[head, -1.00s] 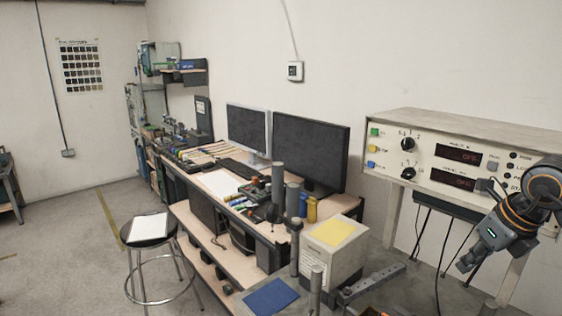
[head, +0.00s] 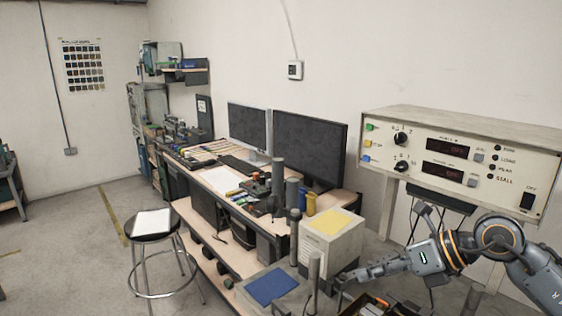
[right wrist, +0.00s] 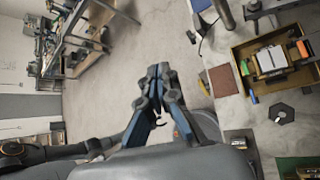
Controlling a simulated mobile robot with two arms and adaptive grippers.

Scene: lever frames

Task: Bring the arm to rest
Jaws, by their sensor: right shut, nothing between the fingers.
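My right arm comes in from the right edge in the head view. Its gripper (head: 352,276) points left, low in front of the bench and below the control panel (head: 450,160). In the right wrist view the blue-grey fingers (right wrist: 157,78) are together, with nothing between them. The panel is a beige box with two black knobs, two dark displays, a column of lamps and a black switch at its right. The gripper is apart from the panel. My left gripper is in no view.
A grey-white box with a yellow top (head: 333,226) and upright grey posts (head: 314,268) stand close by the gripper. A blue pad (head: 271,286) lies left of them. Monitors (head: 308,150) stand on the workbench. A stool (head: 152,225) stands on the floor at left.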

